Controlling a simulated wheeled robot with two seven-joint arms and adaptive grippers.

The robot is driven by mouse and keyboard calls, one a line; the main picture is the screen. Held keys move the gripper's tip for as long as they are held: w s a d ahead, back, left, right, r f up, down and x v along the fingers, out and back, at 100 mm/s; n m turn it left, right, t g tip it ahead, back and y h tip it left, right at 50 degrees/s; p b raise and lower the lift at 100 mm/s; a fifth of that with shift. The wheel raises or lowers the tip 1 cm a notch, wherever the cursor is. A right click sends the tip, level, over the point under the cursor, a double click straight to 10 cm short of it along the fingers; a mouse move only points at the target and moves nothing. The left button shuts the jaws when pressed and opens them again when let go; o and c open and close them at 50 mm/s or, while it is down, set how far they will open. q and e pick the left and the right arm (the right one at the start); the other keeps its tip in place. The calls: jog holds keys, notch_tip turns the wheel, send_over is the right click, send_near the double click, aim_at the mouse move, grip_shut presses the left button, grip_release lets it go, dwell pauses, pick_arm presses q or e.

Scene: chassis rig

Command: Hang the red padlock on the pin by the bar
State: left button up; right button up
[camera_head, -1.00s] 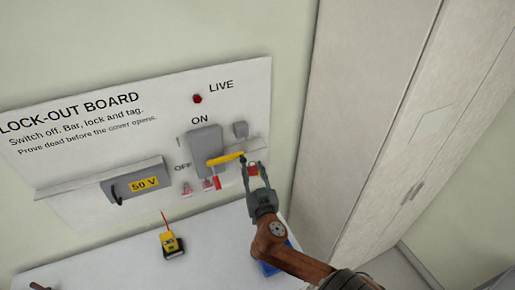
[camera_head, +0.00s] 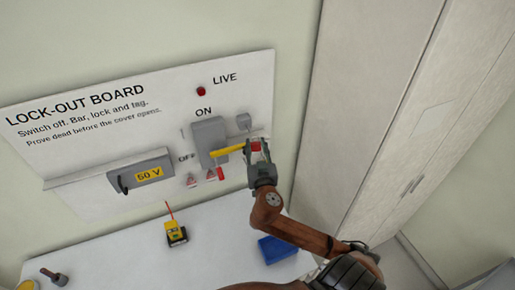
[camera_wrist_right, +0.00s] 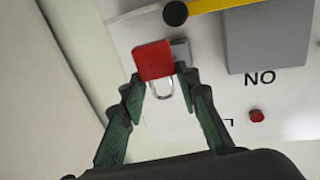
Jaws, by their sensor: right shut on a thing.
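The red padlock (camera_head: 257,147) is gripped between the fingertips of my right gripper (camera_head: 259,143), in front of the board just right of the yellow bar (camera_head: 230,149). In the right wrist view, the red padlock body (camera_wrist_right: 153,60) shows beyond the right gripper's fingertips (camera_wrist_right: 162,84), with its silver shackle towards the gripper. The bar's black round end (camera_wrist_right: 175,13) is close above the padlock in that picture. I cannot make out the pin; contact between padlock and bar cannot be told. My left gripper is not in view.
The grey switch box (camera_head: 209,141) and a small grey block (camera_head: 243,121) stand out from the board (camera_head: 100,135). A yellow meter (camera_head: 175,233) and a blue tray (camera_head: 277,249) are on the table (camera_head: 130,255). A tall cabinet (camera_head: 365,110) stands at the right.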

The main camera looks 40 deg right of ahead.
jog(key=shift+w+d+f, duration=0.1)
jog(key=shift+w+d, duration=0.2)
jog(key=shift+w, duration=0.55)
jog(key=shift+w+d+r, duration=0.1)
jog(key=shift+w+d, duration=0.15)
jog(key=shift+w, duration=0.55)
jog(key=shift+w+d+f, duration=0.1)
jog(key=shift+w+d, duration=0.2)
jog(key=shift+w, duration=0.55)
jog(key=shift+w+d+f+b, duration=0.15)
jog(key=shift+w+f+b, duration=0.15)
jog(key=shift+w+b, duration=0.3)
jog(key=o, duration=1.3)
